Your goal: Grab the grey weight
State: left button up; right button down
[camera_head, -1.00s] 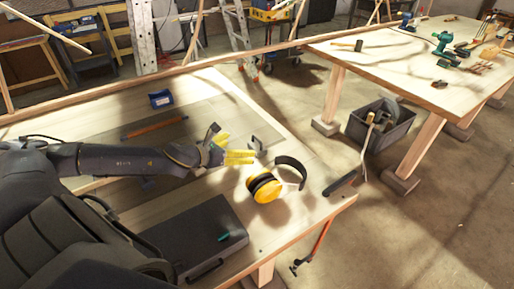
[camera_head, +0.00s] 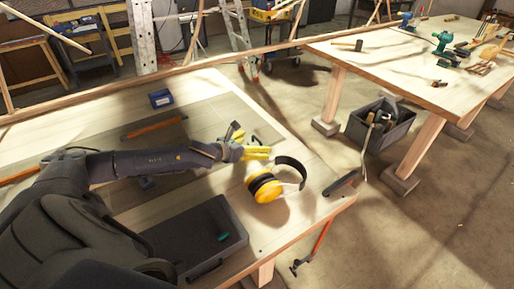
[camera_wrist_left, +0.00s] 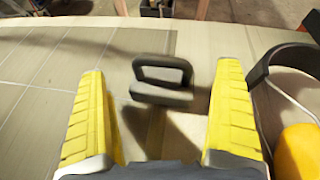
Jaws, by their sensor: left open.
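The grey weight (camera_wrist_left: 163,82) is a dark grey block with a looped handle. In the left wrist view it stands on the bench beyond and between my yellow fingers, apart from both. In the head view my gripper hides most or all of it. My left gripper (camera_head: 252,140) is open, with one finger on each side of the weight's direction and nothing between the fingertips. My right gripper is not in view.
Yellow-and-black ear defenders (camera_head: 265,187) lie just right of my left gripper, close to its right finger. A blue box (camera_head: 160,98) and an orange-edged tool (camera_head: 154,127) lie farther back. A dark open case (camera_head: 195,240) sits at the front. A clamp (camera_head: 340,184) holds the bench edge.

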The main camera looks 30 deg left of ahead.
pick_arm(q)
jog(key=shift+w+d+f, duration=0.15)
jog(key=shift+w+f, duration=0.05)
jog(key=shift+w, duration=0.2)
jog(key=c, duration=1.5)
jog(key=shift+r, duration=0.1)
jog(key=shift+c, duration=1)
jog(key=shift+r, duration=0.1)
